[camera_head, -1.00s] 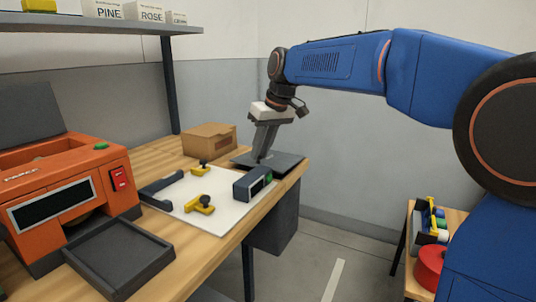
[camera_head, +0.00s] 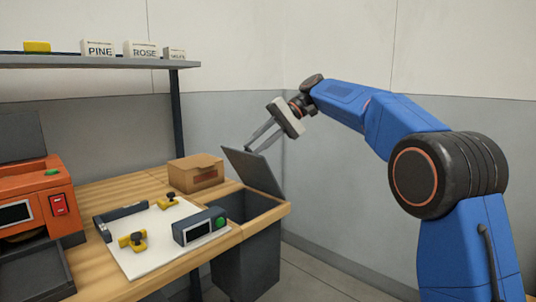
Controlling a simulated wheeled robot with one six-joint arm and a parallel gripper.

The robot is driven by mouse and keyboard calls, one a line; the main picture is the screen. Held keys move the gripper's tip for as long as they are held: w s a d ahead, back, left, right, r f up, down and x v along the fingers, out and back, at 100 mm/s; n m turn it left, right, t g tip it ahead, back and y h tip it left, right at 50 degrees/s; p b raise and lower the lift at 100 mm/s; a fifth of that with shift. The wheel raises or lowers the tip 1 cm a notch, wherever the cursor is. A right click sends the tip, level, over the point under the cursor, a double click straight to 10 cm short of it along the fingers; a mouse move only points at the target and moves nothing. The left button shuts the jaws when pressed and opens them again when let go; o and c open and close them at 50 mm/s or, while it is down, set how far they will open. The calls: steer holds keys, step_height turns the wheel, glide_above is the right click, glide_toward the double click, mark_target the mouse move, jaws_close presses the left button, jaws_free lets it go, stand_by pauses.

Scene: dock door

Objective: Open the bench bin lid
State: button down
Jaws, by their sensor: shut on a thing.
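The bench bin (camera_head: 247,268) is a dark grey bin set into the right end of the wooden bench. Its flat grey lid (camera_head: 258,172) is tilted up steeply, and the dark opening shows below it. My gripper (camera_head: 250,148) is at the lid's upper left edge, reaching down from the upper right. Its fingers are shut on the lid, though the exact contact is small and partly hidden. The lid's far side and the inside of the bin are hidden.
A cardboard box (camera_head: 196,174) stands left of the lid. A white board (camera_head: 160,245) holds yellow clamps (camera_head: 133,241) and a dark device with a green button (camera_head: 200,226). An orange machine (camera_head: 37,200) stands at left under a shelf (camera_head: 95,61) with labelled boxes.

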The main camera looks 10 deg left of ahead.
steer(key=w+d+f+m+g+y, duration=0.1)
steer(key=w+d+g+y, duration=0.3)
steer(key=w, duration=0.5)
steer(key=shift+w+d+m+g+y, duration=0.25)
steer(key=shift+d+m+y, duration=0.35)
steer(key=shift+d, duration=0.8)
steer(key=c, duration=1.6)
jaws_free()
steer(key=shift+s, duration=0.1)
